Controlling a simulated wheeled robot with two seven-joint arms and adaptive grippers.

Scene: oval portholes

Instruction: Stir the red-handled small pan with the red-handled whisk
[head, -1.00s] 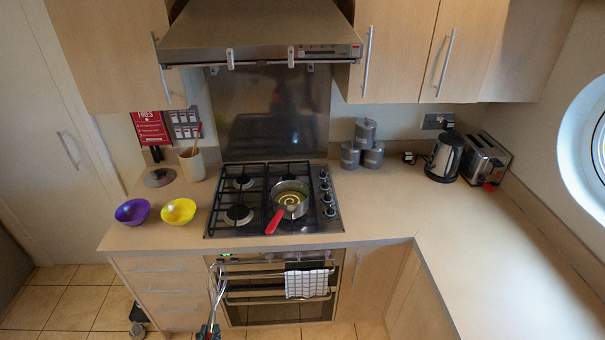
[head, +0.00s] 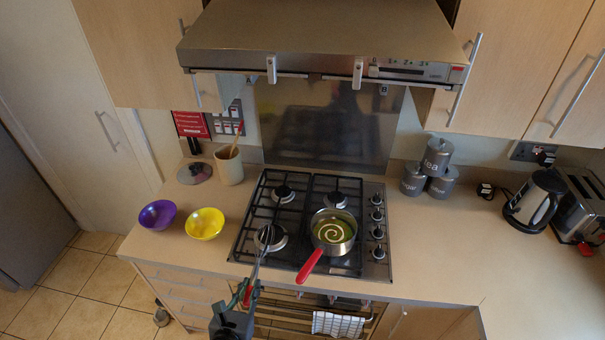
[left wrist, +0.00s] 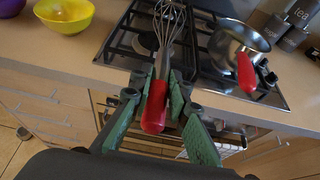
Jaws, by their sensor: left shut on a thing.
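The red-handled small pan (head: 345,262) stands on the hob's front right burner, its red handle pointing to the front left. It holds a green liquid (head: 332,230) with a pale swirl. In the left wrist view the pan (left wrist: 226,50) is at the upper right. My left gripper (head: 247,291) is shut on the red handle of the whisk (head: 261,252), in front of the counter edge and left of the pan. In the left wrist view the whisk (left wrist: 163,40) points away from me, between green fingers, its wires over the hob's left side. My right gripper is out of view.
A yellow bowl (head: 205,224) and a purple bowl (head: 159,215) stand left of the hob (head: 240,250). A utensil pot (head: 229,168) and a lid (head: 194,174) are behind them. The hood (head: 320,40) hangs above. The counter right of the hob is mostly clear.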

